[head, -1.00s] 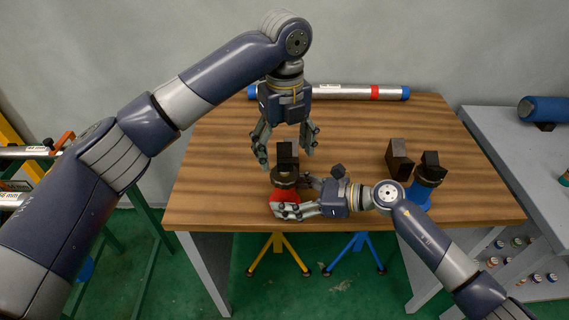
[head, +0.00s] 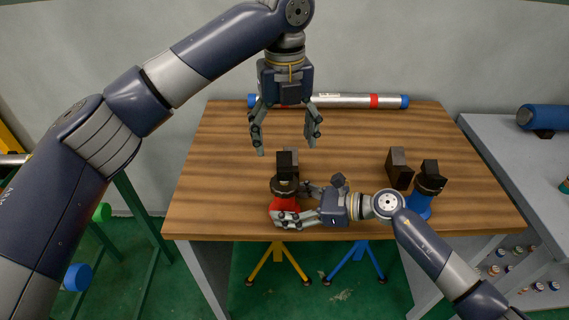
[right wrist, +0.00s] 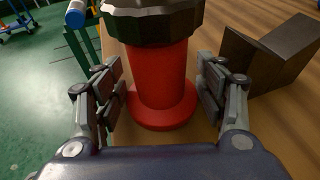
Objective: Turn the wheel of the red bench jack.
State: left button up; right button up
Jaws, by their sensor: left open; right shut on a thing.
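The red bench jack (head: 281,203) stands at the table's front edge, left of centre. In the right wrist view, the red column (right wrist: 160,75) stands between my fingers, below the dark wheel (right wrist: 150,22). My right gripper (head: 284,217) is shut on the jack's red body, low down; it also shows in the right wrist view (right wrist: 163,92). My left gripper (head: 286,148) is open and empty, pointing down above the jack's head, its fingers spread wide.
A blue jack (head: 419,204) with a black head stands at the right of the table, beside a dark block (head: 399,169). A silver pipe (head: 340,101) lies along the back edge. The grey side bench (head: 500,150) is at right. The table's left part is clear.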

aim_at(284, 185)
pick_arm(q)
jog(key=shift+m, duration=0.4)
jog(key=shift+f, duration=0.25)
notch_tip(284, 185, down, 12)
jog(key=shift+r, duration=0.2)
jog(key=shift+c, duration=0.5)
jog(key=c, duration=1)
